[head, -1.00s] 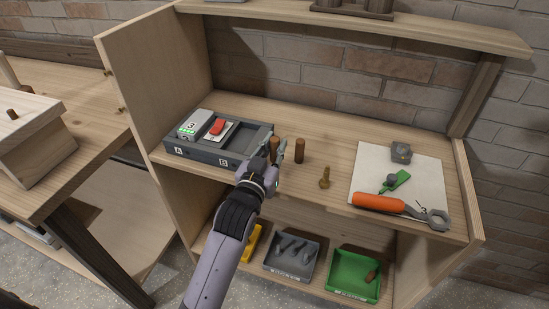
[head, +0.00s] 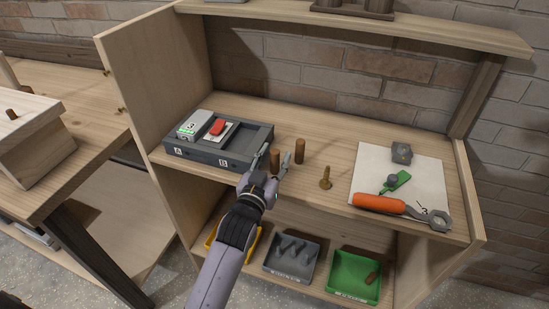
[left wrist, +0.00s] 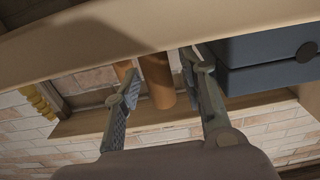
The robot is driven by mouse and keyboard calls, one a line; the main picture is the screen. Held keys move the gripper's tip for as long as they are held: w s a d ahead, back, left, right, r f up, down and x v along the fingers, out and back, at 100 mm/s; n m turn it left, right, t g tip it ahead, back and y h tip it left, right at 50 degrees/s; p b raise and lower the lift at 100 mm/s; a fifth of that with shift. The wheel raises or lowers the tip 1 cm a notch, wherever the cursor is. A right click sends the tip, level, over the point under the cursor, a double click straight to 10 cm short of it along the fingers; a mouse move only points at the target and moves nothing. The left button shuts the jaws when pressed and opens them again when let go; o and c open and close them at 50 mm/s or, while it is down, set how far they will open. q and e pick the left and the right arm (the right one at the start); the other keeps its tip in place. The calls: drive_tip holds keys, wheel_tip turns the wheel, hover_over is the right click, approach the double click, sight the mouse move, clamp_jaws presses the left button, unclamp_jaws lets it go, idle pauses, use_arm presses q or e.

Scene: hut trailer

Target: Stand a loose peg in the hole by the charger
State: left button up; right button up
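Two upright brown wooden pegs stand on the shelf right of the charger: a nearer one (head: 275,161) and a farther one (head: 299,151). The grey charger (head: 234,162) has bays marked A and B. My left gripper (head: 273,163) is open and empty at the shelf's front edge, its fingers spread in front of the nearer peg. In the left wrist view a peg (left wrist: 157,78) shows beyond the gap between the open fingertips (left wrist: 163,75), and the charger (left wrist: 265,62) is at upper right. I cannot make out the hole. My right gripper is not in view.
A brass bolt (head: 325,178) stands right of the pegs. Grey (head: 290,275) and green bins (head: 350,290) sit on the lower shelf. A wooden block (head: 35,150) is on the left bench.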

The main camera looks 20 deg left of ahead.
use_arm(q)
drive_tip(key=shift+r, duration=0.15)
drive_tip(key=s, duration=1.2)
drive_tip(key=shift+a+b, duration=0.2)
drive_tip(key=shift+b, duration=0.2)
